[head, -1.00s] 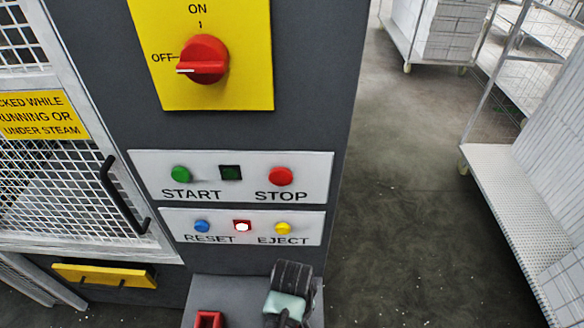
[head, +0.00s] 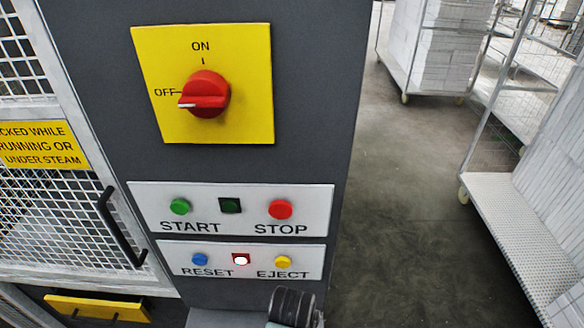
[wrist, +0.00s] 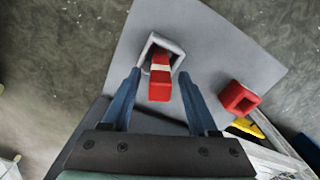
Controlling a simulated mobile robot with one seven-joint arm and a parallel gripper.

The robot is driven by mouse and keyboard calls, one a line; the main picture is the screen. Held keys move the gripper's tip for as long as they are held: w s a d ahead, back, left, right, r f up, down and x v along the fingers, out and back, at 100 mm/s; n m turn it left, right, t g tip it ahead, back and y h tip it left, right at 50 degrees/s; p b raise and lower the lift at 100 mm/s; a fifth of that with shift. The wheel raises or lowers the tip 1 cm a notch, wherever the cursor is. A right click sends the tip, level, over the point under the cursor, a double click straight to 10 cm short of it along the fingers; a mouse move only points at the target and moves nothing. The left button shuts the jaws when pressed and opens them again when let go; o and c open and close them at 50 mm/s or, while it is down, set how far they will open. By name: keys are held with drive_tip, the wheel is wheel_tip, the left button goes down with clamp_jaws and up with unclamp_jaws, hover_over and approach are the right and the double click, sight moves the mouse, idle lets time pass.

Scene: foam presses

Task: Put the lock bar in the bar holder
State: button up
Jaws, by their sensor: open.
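The lock bar, a red bar (wrist: 159,89) with a white band, stands in a light grey square socket (wrist: 177,47) on a grey shelf in the wrist view. A hollow red square socket (wrist: 238,98) sits empty to its right on the same shelf. I cannot tell from the pictures which socket is the bar holder. My gripper (wrist: 160,73) is open, with one blue finger on each side of the bar and visible gaps to it. The head view shows only a dark part of my arm at the bottom; bar and sockets are out of that view.
In the head view, a yellow switch panel (head: 256,126) has its red knob (head: 205,94) at OFF. Below are START, STOP, RESET and EJECT buttons, with a lit red-framed lamp (head: 241,259). A mesh door (head: 60,215) is at left. Carts (head: 520,225) stand right; the floor between is clear.

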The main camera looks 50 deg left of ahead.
wheel_tip(320, 180, up, 8)
drive_tip(key=shift+p, duration=0.4)
drive_tip(key=shift+r+p, duration=0.6)
drive_tip(key=shift+p, duration=0.05)
drive_tip(key=shift+w+a+r, duration=0.1)
drive_tip(key=shift+w, duration=0.2)
drive_tip(key=w+d+r+m+t+y, duration=0.2)
drive_tip(key=w+r+m+t, duration=0.3)
drive_tip(key=w+r, duration=0.75)
drive_tip(key=w+d+r+m+t+y, duration=0.25)
drive_tip(key=w+r+t, duration=0.6)
drive_tip(key=r, duration=0.65)
drive_tip(key=s+d+r+m+t+h, duration=0.15)
drive_tip(key=d+r+t, duration=0.3)
drive_tip(key=r, duration=0.65)
drive_tip(key=d+r+m+t, duration=0.25)
drive_tip(key=d+r, duration=0.35)
drive_tip(key=r, duration=0.5)
drive_tip(key=s+d+r+m+t+h, duration=0.1)
drive_tip(key=s+d+r+t, duration=0.2)
drive_tip(key=s+r, duration=0.2)
drive_tip(key=s+d+r+m+t+h, duration=0.2)
drive_tip(key=s+d+r+t, duration=0.1)
drive_tip(key=r, duration=0.5)
drive_tip(key=shift+s+r+t, duration=0.2)
drive_tip(key=shift+s+t, duration=0.25)
drive_tip(key=shift+s, duration=0.65)
